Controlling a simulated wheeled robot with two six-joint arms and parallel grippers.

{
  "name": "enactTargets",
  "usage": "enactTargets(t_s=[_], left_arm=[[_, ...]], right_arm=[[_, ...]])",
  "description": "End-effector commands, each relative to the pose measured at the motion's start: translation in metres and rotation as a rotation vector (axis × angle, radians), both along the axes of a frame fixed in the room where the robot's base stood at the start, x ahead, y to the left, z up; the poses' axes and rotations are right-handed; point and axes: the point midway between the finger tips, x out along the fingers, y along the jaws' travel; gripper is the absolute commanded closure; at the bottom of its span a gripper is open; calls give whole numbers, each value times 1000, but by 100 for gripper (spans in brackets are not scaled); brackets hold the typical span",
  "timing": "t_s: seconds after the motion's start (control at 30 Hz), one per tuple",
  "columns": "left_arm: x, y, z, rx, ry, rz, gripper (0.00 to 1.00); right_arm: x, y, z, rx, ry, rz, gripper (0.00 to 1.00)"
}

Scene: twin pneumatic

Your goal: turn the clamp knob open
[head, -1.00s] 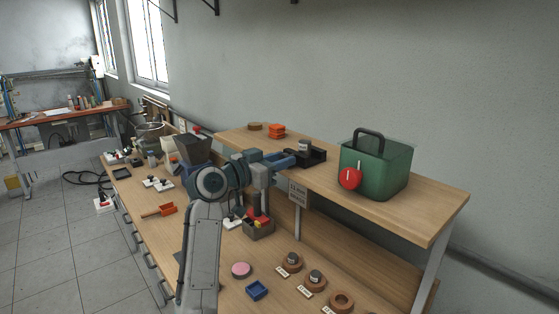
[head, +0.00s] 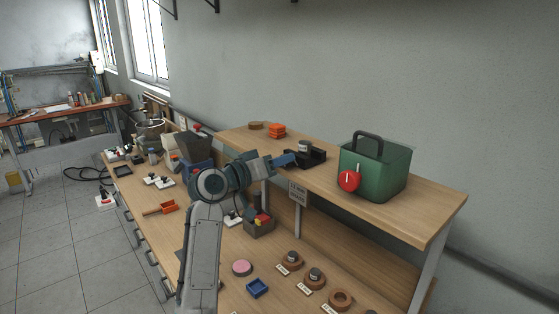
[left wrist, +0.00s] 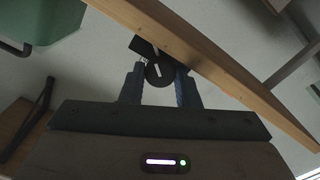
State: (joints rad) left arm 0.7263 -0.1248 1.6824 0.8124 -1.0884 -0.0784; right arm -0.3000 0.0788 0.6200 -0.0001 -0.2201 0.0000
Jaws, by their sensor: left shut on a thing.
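The clamp (head: 316,157) is a black block on the raised shelf, with a grey cylinder standing in it. Its knob (left wrist: 158,72) is round and black with a white line and shows in the left wrist view. In the head view the knob is hidden by my gripper. My left gripper (head: 287,160) reaches the clamp from the left. Its two blue fingers (left wrist: 160,85) stand either side of the knob and are shut on it. The white line lies slanted in the left wrist view. My right gripper is in neither view.
The wooden shelf (head: 415,222) carries a green box (head: 390,175) with a red dial (head: 349,181) right of the clamp, and orange pieces (head: 277,130) behind. On the lower bench are a pink disc (head: 242,267), a blue tray (head: 257,288) and round wooden holders (head: 340,298).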

Motion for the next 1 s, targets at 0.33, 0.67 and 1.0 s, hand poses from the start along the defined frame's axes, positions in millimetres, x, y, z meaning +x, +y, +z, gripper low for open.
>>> enactTargets(t_s=[0.33, 0.67, 1.0], left_arm=[[0, 0, -1, 2, 0, 0, 51], [0, 0, -1, 3, 0, 0, 51], [0, 0, -3, 54, -51, 0, 51]], right_arm=[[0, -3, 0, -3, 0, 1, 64], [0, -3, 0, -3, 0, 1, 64], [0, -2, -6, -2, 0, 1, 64]])
